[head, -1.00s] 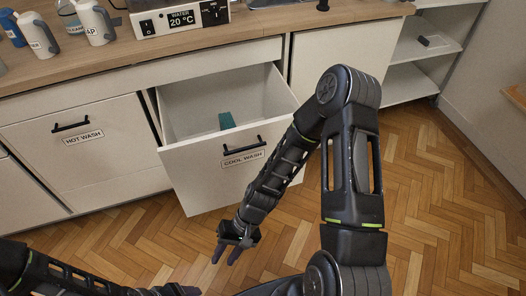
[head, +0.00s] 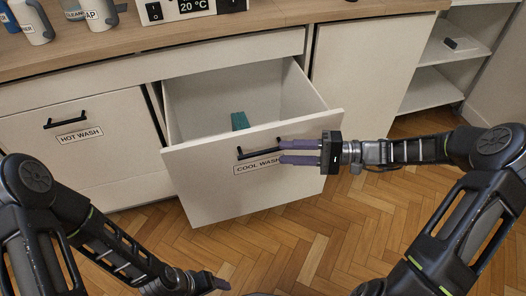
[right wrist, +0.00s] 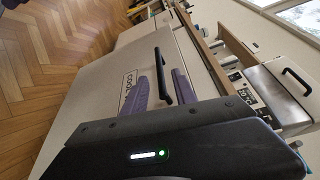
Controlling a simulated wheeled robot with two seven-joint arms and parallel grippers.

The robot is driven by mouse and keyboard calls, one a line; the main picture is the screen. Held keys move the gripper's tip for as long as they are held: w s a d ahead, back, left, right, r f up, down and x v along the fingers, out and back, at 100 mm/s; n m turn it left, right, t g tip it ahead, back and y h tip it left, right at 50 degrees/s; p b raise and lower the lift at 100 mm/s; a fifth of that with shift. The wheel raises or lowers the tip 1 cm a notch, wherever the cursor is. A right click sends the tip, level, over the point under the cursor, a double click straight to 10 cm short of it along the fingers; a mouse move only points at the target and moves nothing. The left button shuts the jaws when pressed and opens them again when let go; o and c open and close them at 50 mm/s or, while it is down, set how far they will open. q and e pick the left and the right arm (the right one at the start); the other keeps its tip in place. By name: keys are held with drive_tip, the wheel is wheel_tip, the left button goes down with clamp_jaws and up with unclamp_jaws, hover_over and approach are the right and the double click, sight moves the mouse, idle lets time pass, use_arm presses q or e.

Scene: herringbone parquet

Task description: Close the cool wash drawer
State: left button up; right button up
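The cool wash drawer (head: 215,187) is pulled open in the head view, with a black bar handle and a "COOL WASH" label on its front. A teal item (head: 240,121) stands inside it. My right gripper (head: 281,155) comes in from the right, its two purple fingers apart and empty, in front of the drawer face at the handle's right end. In the right wrist view the fingers (right wrist: 160,84) lie close to the drawer front beside the black handle (right wrist: 176,62); contact is unclear. My left gripper (head: 222,284) is low at the bottom edge, its fingers mostly hidden.
The shut hot wash drawer (head: 45,150) is to the left. A wooden counter (head: 260,32) above holds bottles (head: 33,22) and a water unit (head: 180,8). Open shelves (head: 435,82) stand at the right. The parquet floor (head: 265,250) in front is clear.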

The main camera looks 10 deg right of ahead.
sight(262, 151)
drive_tip(key=x, duration=0.7)
drive_tip(key=shift+a+f+b, duration=0.15)
drive_tip(key=shift+a+b, duration=0.1)
drive_tip(key=shift+b, duration=0.05)
drive_tip(key=shift+c, duration=0.4)
clamp_jaws()
idle(0.7)
